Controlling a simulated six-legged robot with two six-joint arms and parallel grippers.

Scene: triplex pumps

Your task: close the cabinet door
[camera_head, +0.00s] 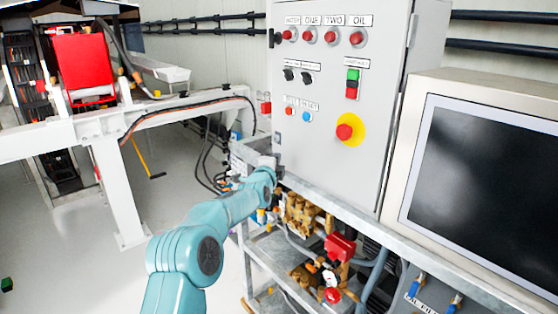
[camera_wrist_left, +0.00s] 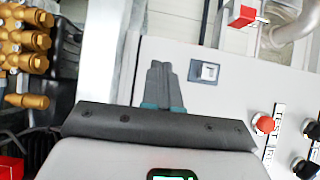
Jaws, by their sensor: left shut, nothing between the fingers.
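The grey cabinet door (camera_head: 318,150) carries rows of buttons and a red emergency stop on a yellow disc, upright in the middle of the head view. It looks close to flush with its box; I cannot tell whether a small gap remains. My left arm reaches to the door's lower left corner, where my left gripper (camera_head: 264,164) is small and partly hidden by the wrist. In the left wrist view, my left gripper (camera_wrist_left: 160,80) is shut and empty in front of the door (camera_wrist_left: 235,98), near a square latch (camera_wrist_left: 205,72). Contact is unclear. My right gripper is out of view.
A monitor (camera_head: 480,180) stands right of the cabinet. Below is a metal frame (camera_head: 345,225) with brass pump parts (camera_head: 300,213) and a red part (camera_head: 340,247). A white beam (camera_head: 120,180) stands at left, with clear floor (camera_head: 80,265) in front.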

